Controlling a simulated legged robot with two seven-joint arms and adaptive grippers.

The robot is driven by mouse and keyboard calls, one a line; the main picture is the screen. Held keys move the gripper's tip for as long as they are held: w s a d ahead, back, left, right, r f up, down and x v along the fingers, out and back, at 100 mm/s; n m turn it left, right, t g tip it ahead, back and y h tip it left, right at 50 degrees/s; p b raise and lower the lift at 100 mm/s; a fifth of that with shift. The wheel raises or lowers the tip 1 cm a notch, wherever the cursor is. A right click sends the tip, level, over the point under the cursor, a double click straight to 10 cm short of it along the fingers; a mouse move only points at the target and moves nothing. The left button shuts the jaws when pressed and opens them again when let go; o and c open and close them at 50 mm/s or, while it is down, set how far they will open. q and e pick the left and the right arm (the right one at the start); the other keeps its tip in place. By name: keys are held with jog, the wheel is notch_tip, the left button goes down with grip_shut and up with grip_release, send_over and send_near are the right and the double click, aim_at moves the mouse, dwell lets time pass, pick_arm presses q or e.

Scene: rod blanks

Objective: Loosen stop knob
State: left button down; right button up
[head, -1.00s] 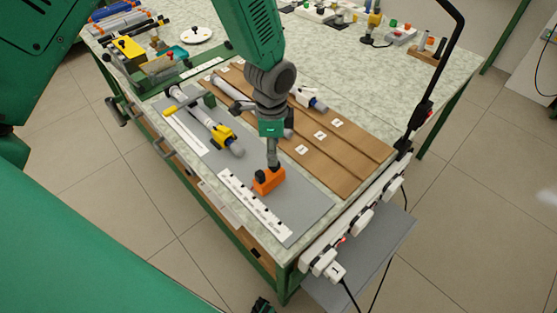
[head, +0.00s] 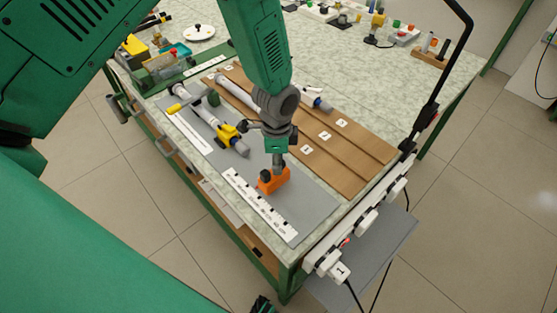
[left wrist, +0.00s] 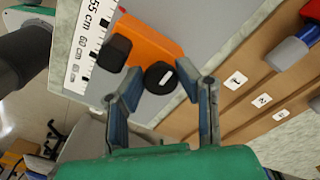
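The orange stop (head: 274,181) sits on the grey mat beside the white ruler strip (head: 259,206), near the table's front corner. In the left wrist view the orange stop (left wrist: 152,38) has a black round knob with a white mark (left wrist: 159,78) and a second black knob (left wrist: 115,52) at its ruler side. My left gripper (head: 278,165) points down over the stop. In the left wrist view my left gripper (left wrist: 161,84) is open, its fingers on either side of the white-marked knob, with gaps showing. Whether the tips reach knob height I cannot tell.
A grey rod with a yellow clamp (head: 229,134) lies on the mat behind the stop. Brown numbered boards (head: 345,160) lie to the right. A white power strip (head: 365,222) and black post (head: 437,90) line the right edge. Mat at the front right is clear.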

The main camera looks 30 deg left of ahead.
pick_arm(q)
jog(key=shift+a+f, duration=0.1)
jog(key=shift+a, duration=0.2)
jog(key=shift+w+d, duration=0.15)
jog(key=shift+d, duration=0.4)
